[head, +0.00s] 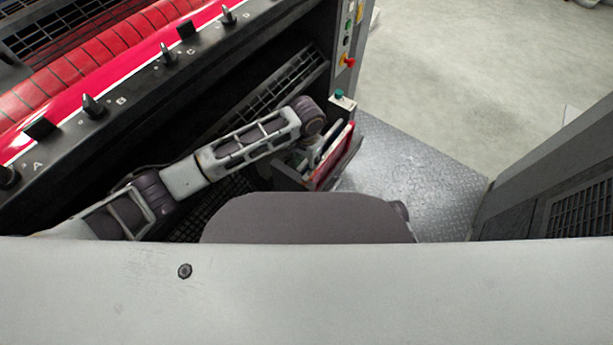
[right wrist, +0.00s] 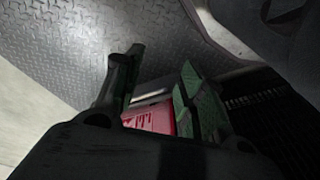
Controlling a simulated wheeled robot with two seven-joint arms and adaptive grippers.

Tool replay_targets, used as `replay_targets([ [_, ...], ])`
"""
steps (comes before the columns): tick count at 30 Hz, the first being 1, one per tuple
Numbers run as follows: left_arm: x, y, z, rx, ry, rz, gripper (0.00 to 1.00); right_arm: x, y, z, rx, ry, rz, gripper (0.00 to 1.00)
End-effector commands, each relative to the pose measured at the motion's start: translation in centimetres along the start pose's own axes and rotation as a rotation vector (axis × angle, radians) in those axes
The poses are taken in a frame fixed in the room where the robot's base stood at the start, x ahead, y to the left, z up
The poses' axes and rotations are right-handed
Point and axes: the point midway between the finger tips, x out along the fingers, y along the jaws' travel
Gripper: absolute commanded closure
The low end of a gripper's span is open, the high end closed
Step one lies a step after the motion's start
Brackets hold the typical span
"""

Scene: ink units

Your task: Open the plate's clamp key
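I cannot tell which part is the plate's clamp key. Along the dark rail (head: 128,88) of the machine at upper left stand pointed pegs, such as one peg (head: 93,105), and black blocks, such as one block (head: 40,128), with letters beside them.
A red roller (head: 75,72) lies behind the rail. A control post with coloured buttons (head: 347,38) and a green-topped box (head: 340,98) stand at the machine's end. Diamond-plate floor (head: 420,170) lies right of it, then a grey cabinet (head: 550,165).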

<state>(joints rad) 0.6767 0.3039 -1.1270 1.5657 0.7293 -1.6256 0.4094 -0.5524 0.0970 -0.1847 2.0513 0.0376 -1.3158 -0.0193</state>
Motion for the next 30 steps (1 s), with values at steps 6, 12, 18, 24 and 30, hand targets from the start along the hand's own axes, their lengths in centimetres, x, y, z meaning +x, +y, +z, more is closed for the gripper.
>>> replay_targets([
  [6, 3.1, 0.0, 0.0, 0.001, -0.001, 0.000, 0.62, -1.2, -0.2, -1.0, -0.002, 0.032, -0.007, 0.60],
  [12, 5.8, 0.0, 0.0, 0.000, -0.001, 0.000, 0.62, -2.1, -0.6, -1.1, -0.003, 0.047, -0.014, 0.60],
  [18, 8.1, 0.0, 0.0, -0.001, -0.001, 0.000, 0.62, -3.1, -0.8, -1.3, -0.005, 0.067, -0.020, 0.60],
  [24, 9.2, 0.0, 0.0, 0.000, 0.000, 0.000, 0.62, -4.3, -0.9, -1.9, -0.007, 0.088, -0.021, 0.60],
  [30, 9.4, 0.0, 0.0, 0.000, 0.000, 0.000, 0.62, -4.5, -1.0, -1.9, -0.008, 0.092, -0.022, 0.60],
])
